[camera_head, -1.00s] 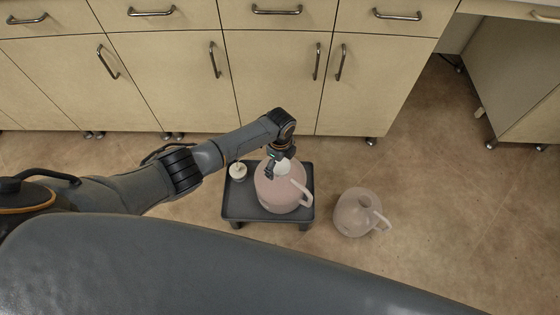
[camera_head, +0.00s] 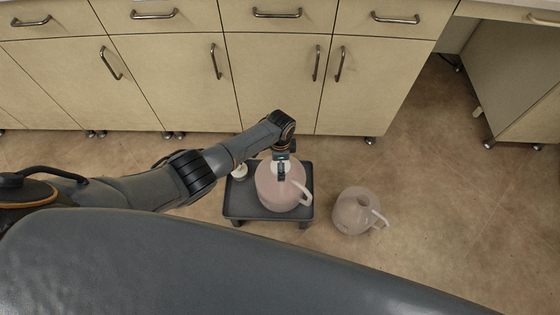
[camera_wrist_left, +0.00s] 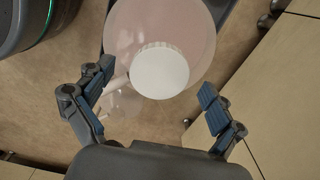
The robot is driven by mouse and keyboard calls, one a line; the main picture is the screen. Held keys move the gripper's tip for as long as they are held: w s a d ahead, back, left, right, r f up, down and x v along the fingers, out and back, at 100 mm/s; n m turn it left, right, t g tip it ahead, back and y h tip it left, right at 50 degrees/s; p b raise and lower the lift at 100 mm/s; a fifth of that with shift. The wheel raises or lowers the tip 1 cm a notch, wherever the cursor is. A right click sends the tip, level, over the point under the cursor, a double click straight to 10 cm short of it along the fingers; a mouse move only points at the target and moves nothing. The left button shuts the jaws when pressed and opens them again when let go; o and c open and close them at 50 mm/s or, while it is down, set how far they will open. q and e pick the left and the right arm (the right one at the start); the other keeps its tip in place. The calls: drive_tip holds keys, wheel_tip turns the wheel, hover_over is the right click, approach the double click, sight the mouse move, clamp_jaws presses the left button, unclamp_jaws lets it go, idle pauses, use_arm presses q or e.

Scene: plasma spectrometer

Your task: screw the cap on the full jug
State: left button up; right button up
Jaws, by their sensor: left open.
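The full jug (camera_head: 272,198), pinkish with a pale handle, stands upright on a dark low stand. In the left wrist view its round body (camera_wrist_left: 190,25) carries a white ribbed cap (camera_wrist_left: 159,72) over its mouth. I cannot tell how tightly the cap sits. My left gripper (camera_head: 281,172) is above the jug top, pointing down. In the left wrist view the left gripper (camera_wrist_left: 152,88) is open, with its fingers apart on either side of the cap and a gap to each. In the head view the gripper partly hides the cap. My right gripper is not in view.
The dark stand (camera_head: 236,205) also bears a small white fitting (camera_head: 240,171) left of the jug, partly hidden by my arm. A clear, empty-looking jug (camera_head: 352,212) stands on the floor to the right. Cabinets (camera_head: 270,85) line the back.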

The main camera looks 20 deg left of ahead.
use_arm(q)
drive_tip(key=n, duration=0.3)
drive_tip(key=shift+d+p, duration=0.1)
drive_tip(key=shift+p, duration=0.3)
drive_tip(key=n, duration=0.4)
drive_tip(key=shift+p, duration=0.3)
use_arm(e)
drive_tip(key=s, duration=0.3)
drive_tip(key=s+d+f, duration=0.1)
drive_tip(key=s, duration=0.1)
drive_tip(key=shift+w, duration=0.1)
use_arm(q)
drive_tip(key=c, duration=1.7)
drive_tip(key=m, duration=0.7)
drive_tip(key=shift+m+b, duration=0.3)
drive_tip(key=shift+b, duration=0.1)
drive_tip(key=m, duration=0.4)
drive_tip(key=shift+f+b, duration=0.1)
drive_tip(key=shift+b, duration=0.2)
drive_tip(key=o, duration=1.7)
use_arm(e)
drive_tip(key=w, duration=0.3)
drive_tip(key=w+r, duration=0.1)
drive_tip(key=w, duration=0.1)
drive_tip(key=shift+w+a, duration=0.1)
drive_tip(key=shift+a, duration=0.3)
